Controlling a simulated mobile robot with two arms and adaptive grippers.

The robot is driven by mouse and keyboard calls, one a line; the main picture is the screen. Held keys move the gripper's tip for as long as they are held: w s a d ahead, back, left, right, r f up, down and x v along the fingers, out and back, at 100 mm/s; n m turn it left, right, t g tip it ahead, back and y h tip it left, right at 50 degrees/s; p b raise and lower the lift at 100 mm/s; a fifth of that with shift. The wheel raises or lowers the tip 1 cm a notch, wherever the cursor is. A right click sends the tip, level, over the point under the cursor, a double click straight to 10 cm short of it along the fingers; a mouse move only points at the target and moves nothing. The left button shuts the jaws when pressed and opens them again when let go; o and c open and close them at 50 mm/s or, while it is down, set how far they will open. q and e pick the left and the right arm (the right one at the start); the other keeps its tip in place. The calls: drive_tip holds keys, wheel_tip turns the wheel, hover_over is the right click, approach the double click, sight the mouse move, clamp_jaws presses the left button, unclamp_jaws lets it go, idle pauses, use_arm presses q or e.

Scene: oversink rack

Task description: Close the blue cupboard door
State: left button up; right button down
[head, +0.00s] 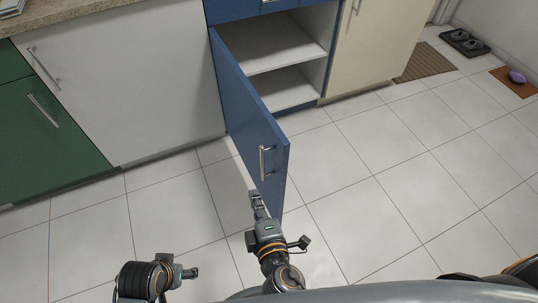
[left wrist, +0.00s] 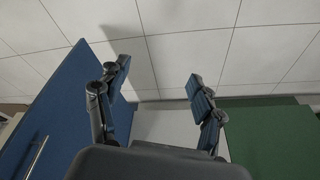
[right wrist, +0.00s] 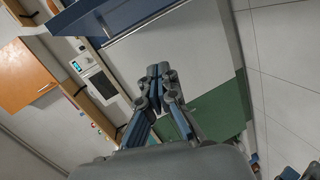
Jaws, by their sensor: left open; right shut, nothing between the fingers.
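The blue cupboard door (head: 243,108) stands wide open in the head view, swung out from its left edge. Its silver handle (head: 263,162) is near the free edge, on the outer face. My right gripper (head: 257,203) is at the lower free end of the door, on its outer-face side; I cannot tell whether it touches. Its fingers are shut and empty in the right wrist view (right wrist: 159,78). My left gripper (left wrist: 158,80) is open and empty; the blue door (left wrist: 50,110) is to its left in the left wrist view.
The open cupboard shows white shelves (head: 285,93). A white cupboard front (head: 130,85) and green fronts (head: 40,135) are to the left, a cream front (head: 375,45) to the right. A brown mat (head: 423,62) lies beyond. The tiled floor right of the door is clear.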

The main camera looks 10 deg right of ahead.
use_arm(q)
drive_tip(key=b+v, duration=0.2)
drive_tip(key=v, duration=0.2)
use_arm(e)
wheel_tip(320, 180, up, 9)
drive_tip(key=d+t+h, duration=0.1)
drive_tip(key=d+t, duration=0.1)
drive_tip(key=t, duration=0.1)
use_arm(q)
wheel_tip(320, 180, down, 13)
drive_tip(key=p, duration=0.3)
drive_tip(key=shift+w+g+p, duration=0.2)
drive_tip(key=shift+g+p, duration=0.1)
drive_tip(key=shift+p, duration=0.05)
use_arm(e)
hover_over(270, 138)
drive_tip(key=s, duration=0.4)
drive_tip(key=shift+s+a+n, duration=0.15)
drive_tip(key=shift+a+n, duration=0.15)
drive_tip(key=shift+a, duration=0.1)
